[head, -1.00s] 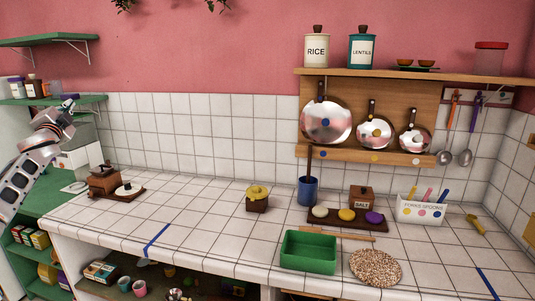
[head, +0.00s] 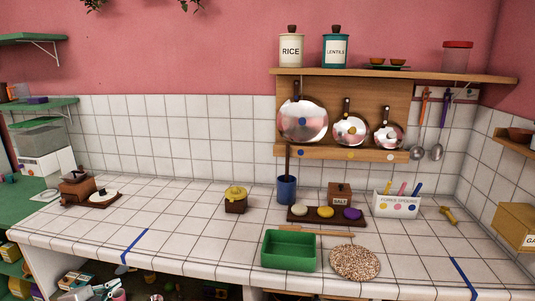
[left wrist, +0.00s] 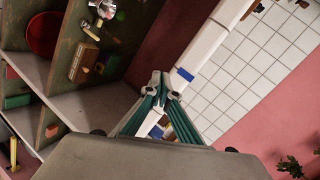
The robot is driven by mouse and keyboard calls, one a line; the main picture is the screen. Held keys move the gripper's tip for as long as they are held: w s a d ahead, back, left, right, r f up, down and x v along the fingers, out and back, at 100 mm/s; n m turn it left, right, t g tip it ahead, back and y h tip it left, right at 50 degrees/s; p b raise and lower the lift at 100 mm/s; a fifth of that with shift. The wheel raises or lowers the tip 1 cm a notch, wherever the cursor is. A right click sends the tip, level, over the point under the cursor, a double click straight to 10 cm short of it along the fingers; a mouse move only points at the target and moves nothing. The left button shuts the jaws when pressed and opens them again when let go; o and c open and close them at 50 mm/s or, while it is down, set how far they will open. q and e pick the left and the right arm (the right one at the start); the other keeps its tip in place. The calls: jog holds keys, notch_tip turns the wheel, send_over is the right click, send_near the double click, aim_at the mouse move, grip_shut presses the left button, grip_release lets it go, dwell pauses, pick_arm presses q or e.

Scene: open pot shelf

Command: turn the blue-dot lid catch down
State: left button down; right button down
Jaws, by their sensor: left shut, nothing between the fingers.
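The largest shiny round pan or lid (head: 302,121) hangs at the left of a wooden wall rack, with a blue dot at its middle. Another blue dot (head: 301,153) marks the rack ledge below it. A dark upright piece (head: 296,92) stands at its top; I cannot make out the catch or its position. My left gripper (head: 112,287) is low at the lower left, in front of the counter and far from the rack. In the left wrist view its teal fingers (left wrist: 157,82) are together and empty. My right gripper is not in view.
The tiled counter (head: 170,215) has free room at its left middle. A green tray (head: 289,251), a round speckled mat (head: 354,262), a blue cup (head: 287,190) and a utensil box (head: 396,204) stand before the rack. Open shelves lie under the counter.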

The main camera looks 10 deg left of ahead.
pick_arm(q)
jog(key=s+d+f+g+h, duration=0.2)
jog(key=s+d+f, duration=0.45)
jog(key=s, duration=0.45)
jog(key=s+d+f+g+h, duration=0.1)
jog(key=s+d+f+g, duration=0.1)
jog(key=s+d+f, duration=0.7)
jog(key=s+d+n, duration=0.2)
jog(key=d+n, duration=0.2)
jog(key=d, duration=0.6)
jog(key=s+d+n+t, duration=0.1)
jog(key=d+n, duration=0.4)
jog(key=d, duration=0.5)
jog(key=shift+s+r, duration=0.4)
jog(key=shift+s, duration=0.15)
